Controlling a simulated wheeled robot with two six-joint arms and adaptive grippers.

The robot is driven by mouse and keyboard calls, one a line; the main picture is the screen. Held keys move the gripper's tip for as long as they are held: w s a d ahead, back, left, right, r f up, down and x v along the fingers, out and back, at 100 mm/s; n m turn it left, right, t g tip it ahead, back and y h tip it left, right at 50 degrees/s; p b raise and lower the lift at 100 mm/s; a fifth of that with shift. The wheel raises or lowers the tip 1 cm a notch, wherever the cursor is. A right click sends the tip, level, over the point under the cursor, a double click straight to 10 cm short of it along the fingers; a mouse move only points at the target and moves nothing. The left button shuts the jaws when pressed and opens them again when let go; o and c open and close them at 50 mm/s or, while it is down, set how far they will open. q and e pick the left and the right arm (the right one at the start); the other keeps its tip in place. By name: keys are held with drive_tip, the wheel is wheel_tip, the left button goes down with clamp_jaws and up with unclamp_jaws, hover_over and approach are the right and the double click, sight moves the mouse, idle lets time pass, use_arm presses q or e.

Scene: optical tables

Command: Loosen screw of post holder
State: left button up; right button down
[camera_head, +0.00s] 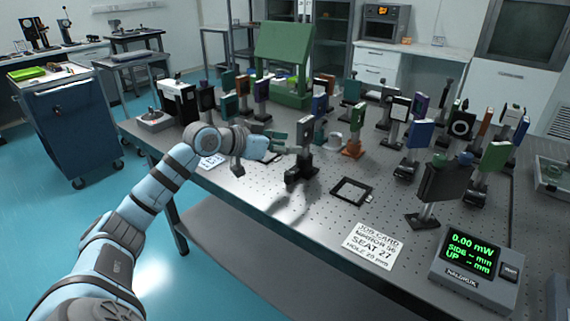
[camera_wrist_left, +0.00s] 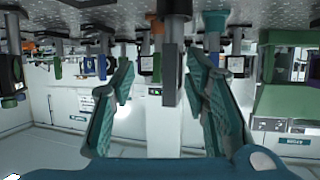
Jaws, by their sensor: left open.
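A dark post holder (camera_head: 302,162) stands upright near the front edge of the optical table (camera_head: 265,212), with a thin mount (camera_head: 306,131) on top. My left gripper (camera_head: 287,141) is just left of it at about the height of the mount. The left wrist view is upside down. There the teal fingers of my left gripper (camera_wrist_left: 165,85) are spread apart. A grey post with an edge-on plate (camera_wrist_left: 172,75) shows between them in the picture; I cannot tell how far ahead it is. The holder's screw is too small to make out. My right gripper is not in view.
Several other post-mounted optics crowd the table behind and to the right. A black square frame (camera_head: 352,191), a job card (camera_head: 373,245) and a power meter (camera_head: 479,269) lie along the front right. The table is bare in front of the post holder.

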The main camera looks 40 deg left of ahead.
use_arm(q)
drive_tip(key=shift+r, duration=0.4)
